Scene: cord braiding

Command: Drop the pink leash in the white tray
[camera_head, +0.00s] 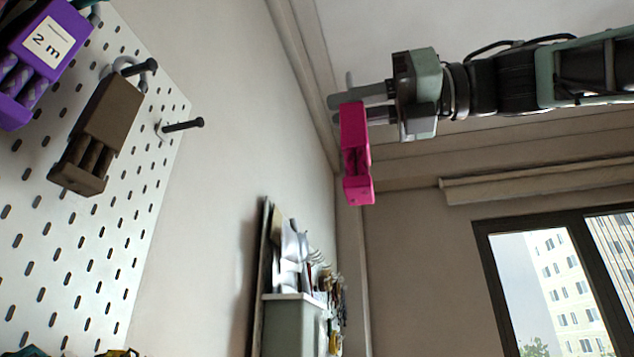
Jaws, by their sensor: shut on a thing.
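The pink leash (356,155) hangs from my gripper (362,103) in the upper middle of the head view. It is a narrow bright pink bundle, hanging nearly upright. My gripper is shut on its top end and holds it in the air, clear of the wall and the pegboard. My arm reaches in from the right edge. The white tray is not in view.
A white pegboard (153,110) fills the left side. A purple bundle (38,52) marked "2 m" and a brown bundle (98,140) hang there. A bare black peg (183,125) sticks out. A cabinet (292,325) with items stands below. A window (560,290) is at right.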

